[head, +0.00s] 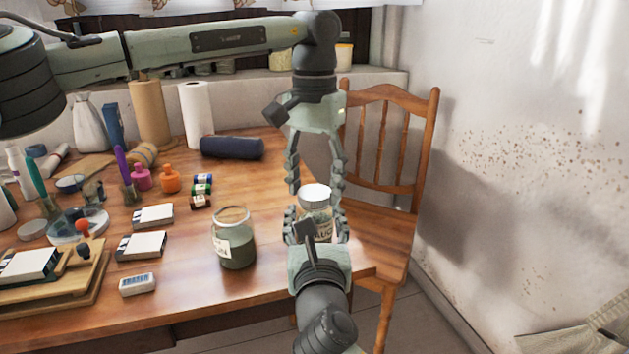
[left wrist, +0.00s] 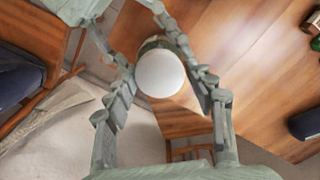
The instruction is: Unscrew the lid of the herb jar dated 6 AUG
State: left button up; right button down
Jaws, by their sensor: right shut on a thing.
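The herb jar (head: 325,212) has a white lid (head: 316,192) and a label that seems to read "AUG"; the day number is hidden. My right gripper (head: 317,226) is shut on the jar's body from the front and holds it upright by the table's right edge; I cannot tell whether it touches the table. My left gripper (head: 316,184) points down above the jar, its fingers apart with a gap on both sides of the lid. In the left wrist view the round white lid (left wrist: 160,73) shows between the open fingers.
An open glass jar (head: 234,250) with dark contents stands left of the held jar. White boxes, small bottles, a dark blue roll (head: 232,148) and a wooden board fill the table's left and back. A wooden chair (head: 390,150) stands close at the right.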

pick_arm(q)
jog(key=c, duration=0.8)
jog(key=n, duration=0.3)
jog(key=shift+n, duration=0.3)
jog(key=n, duration=1.9)
jog(key=shift+r+n, duration=0.1)
jog(key=shift+n, duration=0.2)
jog(key=n, duration=1.4)
jog(key=shift+n, duration=0.3)
jog(key=n, duration=0.4)
jog(key=shift+n, duration=0.3)
jog(key=n, duration=1.1)
jog(key=shift+r+n, duration=0.1)
jog(key=shift+n, duration=0.2)
jog(key=shift+r, duration=0.1)
